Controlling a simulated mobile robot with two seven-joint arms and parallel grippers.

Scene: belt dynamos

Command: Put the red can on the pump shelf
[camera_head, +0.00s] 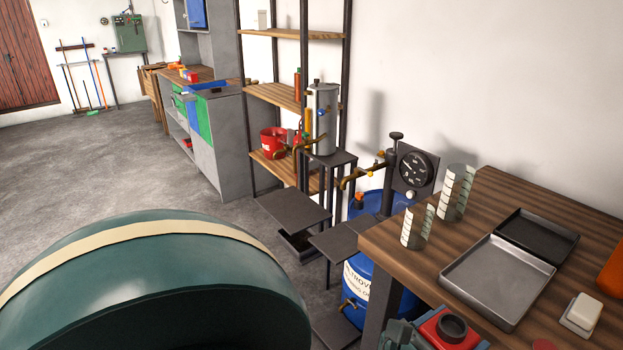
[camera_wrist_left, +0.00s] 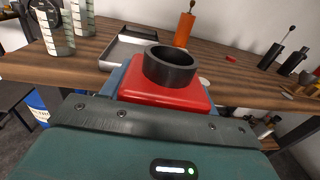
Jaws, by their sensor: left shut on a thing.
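The red can (camera_head: 434,332), with a wide black cap, is at the bottom edge of the head view, in front of the wooden bench. In the left wrist view the red can (camera_wrist_left: 165,94) fills the middle, its black cap uppermost. My left gripper (camera_head: 424,340) is shut on it; its body hides the can's lower part. A small dark shelf (camera_head: 341,241) stands under the spout of the hand pump (camera_head: 391,170) on the blue drum (camera_head: 380,265), left of and beyond the can. Its visible top is bare. My right gripper is not in view.
The wooden bench (camera_head: 390,240) carries two clear measuring beakers (camera_head: 455,192), a grey tray (camera_head: 498,282), a darker tray (camera_head: 537,232) and a white-topped block (camera_head: 582,314). A second dark shelf (camera_head: 291,208) is under the metal tank (camera_head: 323,115). Open floor lies left.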

